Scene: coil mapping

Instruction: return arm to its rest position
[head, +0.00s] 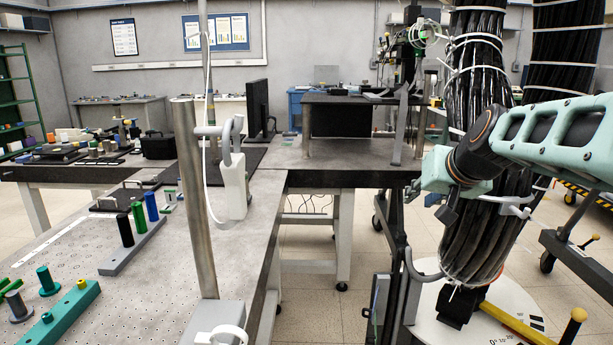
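My mint-green arm (550,130) comes in from the right edge and reaches left across the tall bundle of black cables. A dark joint with an orange ring (478,145) follows, then a mint block (445,170) with small dark parts below it. No gripper fingers can be made out there, so I cannot see whether the gripper is open or shut, or whether it holds anything. The arm's far end is in front of or beside the bundle; I cannot tell if they touch.
The black cable bundle (478,235) stands on a round white base (480,315) with markings. At left, a grey perforated bench (95,245) carries coloured cylinders. A metal post (196,200) and a hanging white device (234,185) rise in front. Open floor (310,315) shows between.

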